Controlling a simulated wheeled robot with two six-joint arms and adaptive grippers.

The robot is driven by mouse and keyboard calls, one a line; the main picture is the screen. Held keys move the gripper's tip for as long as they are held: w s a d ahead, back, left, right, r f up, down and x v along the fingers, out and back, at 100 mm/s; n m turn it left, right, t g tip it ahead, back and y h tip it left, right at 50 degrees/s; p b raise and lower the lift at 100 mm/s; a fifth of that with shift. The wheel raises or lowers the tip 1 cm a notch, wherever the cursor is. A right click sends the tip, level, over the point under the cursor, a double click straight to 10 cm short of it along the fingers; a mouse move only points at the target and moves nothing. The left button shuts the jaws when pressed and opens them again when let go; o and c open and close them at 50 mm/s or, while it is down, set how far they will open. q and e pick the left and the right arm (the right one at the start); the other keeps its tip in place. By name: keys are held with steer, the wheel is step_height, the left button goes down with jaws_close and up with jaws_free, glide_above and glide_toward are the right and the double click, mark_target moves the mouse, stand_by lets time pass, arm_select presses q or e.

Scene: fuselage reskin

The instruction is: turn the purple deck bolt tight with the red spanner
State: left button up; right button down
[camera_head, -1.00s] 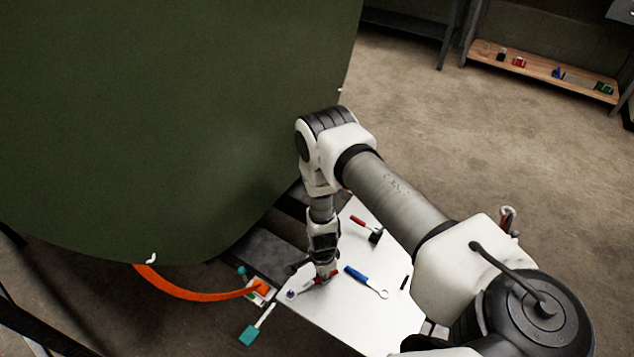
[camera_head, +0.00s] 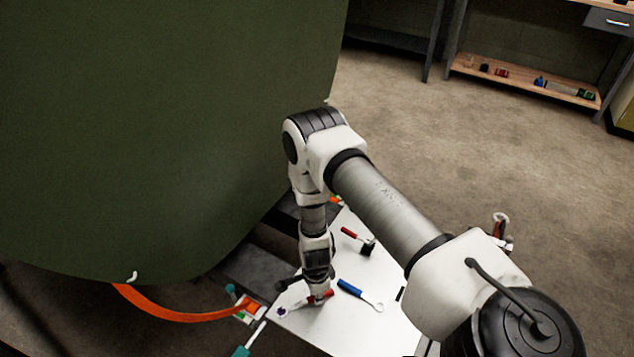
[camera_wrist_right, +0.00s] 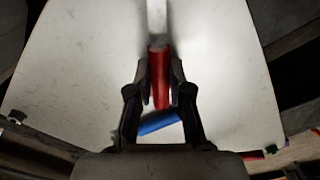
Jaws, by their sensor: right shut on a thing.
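The red spanner (camera_head: 313,298) lies low over the white deck panel (camera_head: 330,325), its metal end reaching left toward the purple bolt (camera_head: 281,311). I cannot tell whether the spanner's end sits around the bolt or beside it. My right gripper (camera_head: 318,298) points down and is shut on the red handle. In the right wrist view the red handle (camera_wrist_right: 160,80) is between the fingers (camera_wrist_right: 160,88), and its metal shaft runs out of the top of the picture. The bolt cannot be seen there. My left gripper is out of view.
A blue-handled spanner (camera_head: 350,288) lies right of my gripper, and a red-handled tool (camera_head: 350,233) lies behind it. An orange strap (camera_head: 175,308) and a teal-handled tool (camera_head: 242,351) are at the left. The large green fuselage skin (camera_head: 150,130) stands left of my arm.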

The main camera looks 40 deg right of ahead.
steer(key=shift+w+d+r+n+p, duration=0.1)
steer(key=shift+w+n+p, duration=0.4)
steer(key=shift+p, duration=0.8)
steer(key=shift+w+d+n+p, duration=0.1)
steer(key=shift+w+n+p, duration=0.25)
steer(key=shift+p, duration=0.9)
steer(key=shift+s+b, duration=0.1)
steer(key=shift+b, duration=0.3)
steer(key=shift+r+p, duration=0.9)
steer(key=shift+r, duration=0.05)
